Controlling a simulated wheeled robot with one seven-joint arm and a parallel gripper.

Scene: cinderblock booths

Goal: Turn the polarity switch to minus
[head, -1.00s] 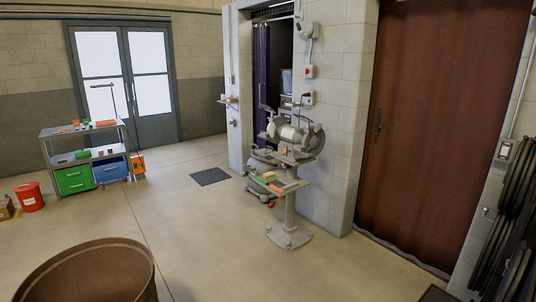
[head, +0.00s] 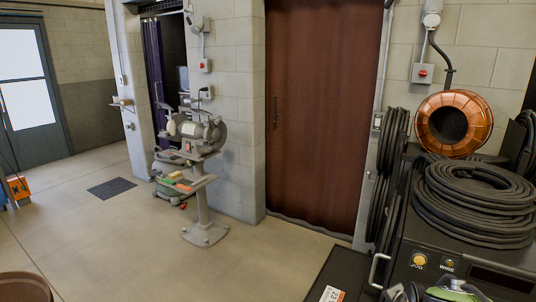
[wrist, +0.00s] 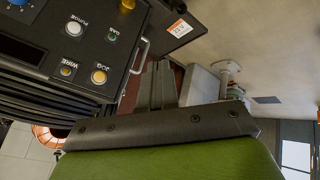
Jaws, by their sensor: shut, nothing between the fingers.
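A dark machine cabinet (head: 405,272) stands at the lower right of the head view, with knobs labelled JOG (head: 419,260) and WIRE. In the wrist view its panel (wrist: 88,57) fills the upper left, tilted, with JOG, WIRE, PURGE and GAS labels. No switch marked for polarity can be made out in either view. My gripper (wrist: 157,88) is shut and empty in the wrist view, with the panel to its left.
A bench grinder on a pedestal (head: 203,216) stands by the wall. The floor (head: 110,240) to the left is open.

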